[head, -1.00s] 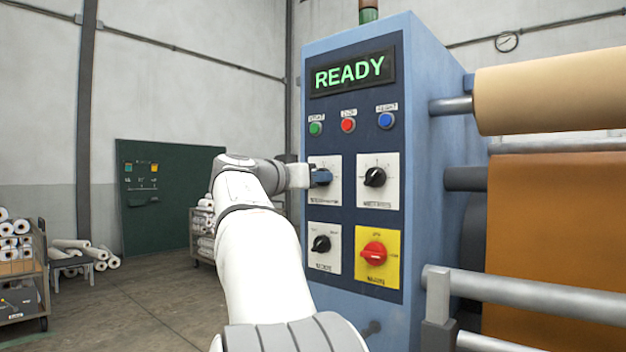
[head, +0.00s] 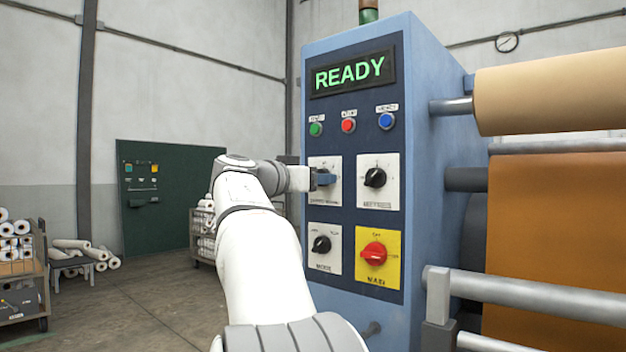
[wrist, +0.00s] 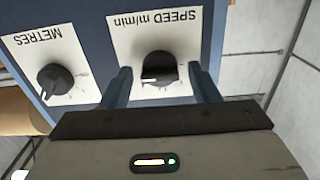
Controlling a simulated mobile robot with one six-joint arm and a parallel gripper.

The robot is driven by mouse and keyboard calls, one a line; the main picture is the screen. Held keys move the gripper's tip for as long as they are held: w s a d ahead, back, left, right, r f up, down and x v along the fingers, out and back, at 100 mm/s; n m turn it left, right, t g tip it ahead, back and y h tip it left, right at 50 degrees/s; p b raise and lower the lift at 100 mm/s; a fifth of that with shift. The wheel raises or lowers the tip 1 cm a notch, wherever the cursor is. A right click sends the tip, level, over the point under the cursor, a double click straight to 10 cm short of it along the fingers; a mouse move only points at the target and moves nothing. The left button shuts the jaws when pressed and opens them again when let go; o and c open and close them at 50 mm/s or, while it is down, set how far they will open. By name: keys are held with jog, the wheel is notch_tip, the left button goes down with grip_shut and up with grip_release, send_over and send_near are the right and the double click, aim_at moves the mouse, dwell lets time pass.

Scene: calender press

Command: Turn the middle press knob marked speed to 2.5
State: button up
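The speed knob (wrist: 158,70) is black with a white pointer mark, on a white plate lettered "SPEED m/min" that shows upside down in the wrist view. Its pointer lies toward the left of that picture; the scale figures are too small to read. In the head view this plate (head: 318,199) is the upper left of the panel's knob plates, and my gripper hides most of the knob. My gripper (head: 325,178) is at the plate. In the wrist view its two fingers stand either side of the knob, with a visible gap on each side.
The metres knob (head: 375,177) is to the right, the black mode knob (head: 321,244) below, and the red main switch (head: 374,254) lower right. Above are green, red and blue buttons and a display (head: 350,73) reading "READY". Rollers (head: 540,290) project at right.

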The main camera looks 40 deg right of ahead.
jog(key=shift+o, duration=0.2)
jog(key=a+p, duration=0.1)
jog(key=a, duration=0.7)
jog(key=shift+s, duration=0.35)
jog(key=s+a+f+n+t+y+p, duration=0.1)
jog(key=a+f+n+y+p, duration=0.2)
jog(key=a+n+y+p, duration=0.55)
jog(key=s+a+f+n+t+y+p, duration=0.1)
jog(key=a+f+n+t+y+p, duration=0.3)
jog(key=p, duration=1)
jog(key=s+a+n+g+y+p, duration=0.2)
jog(key=s+a+p, duration=0.4)
jog(key=a+p, duration=0.2)
jog(key=s+a+f+n+g+y+p, duration=0.1)
jog(key=s+a+n+g+y+p, duration=0.1)
jog(key=s+a+p, duration=0.4)
jog(key=a+y+p, duration=0.1)
jog(key=a+p, duration=0.2)
jog(key=a, duration=0.1)
jog(key=shift+n, duration=0.35)
